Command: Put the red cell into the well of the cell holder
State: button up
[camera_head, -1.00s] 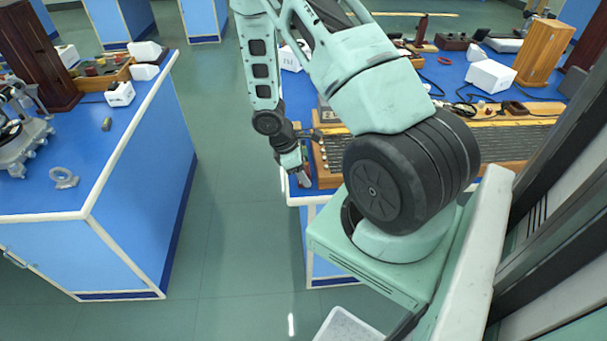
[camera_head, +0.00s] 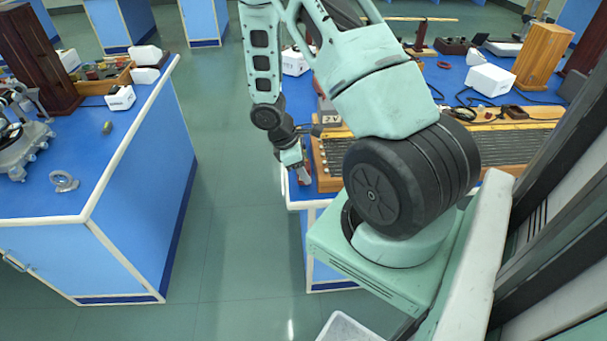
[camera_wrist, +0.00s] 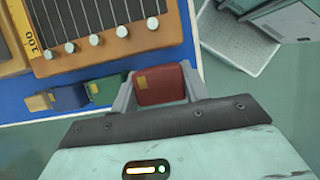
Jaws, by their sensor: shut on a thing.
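My gripper (camera_wrist: 160,88) is shut on the red cell (camera_wrist: 160,84), a dark red block with a small yellowish label, held between the two grey fingers in the wrist view. In the head view my gripper (camera_head: 303,174) is small, near the front left corner of the right bench, with a bit of red at its tip. A green cell (camera_wrist: 107,89) and a blue cell (camera_wrist: 69,97) stand side by side on the blue bench top, left of my gripper in the wrist view. I cannot make out the cell holder or its well in either view.
A wooden stringed instrument (camera_head: 480,143) lies along the right bench (camera_head: 443,75); its pegged end (camera_wrist: 110,45) is close to my gripper. The left bench (camera_head: 110,165) carries a metal ring (camera_head: 64,181) and apparatus. Open floor (camera_head: 230,235) lies between the benches.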

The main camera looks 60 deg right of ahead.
notch_tip(320, 180, up, 7)
jog(key=shift+r, duration=0.1)
jog(key=shift+r+p, duration=1.55)
jog(key=shift+p, duration=0.05)
jog(key=shift+f, duration=0.1)
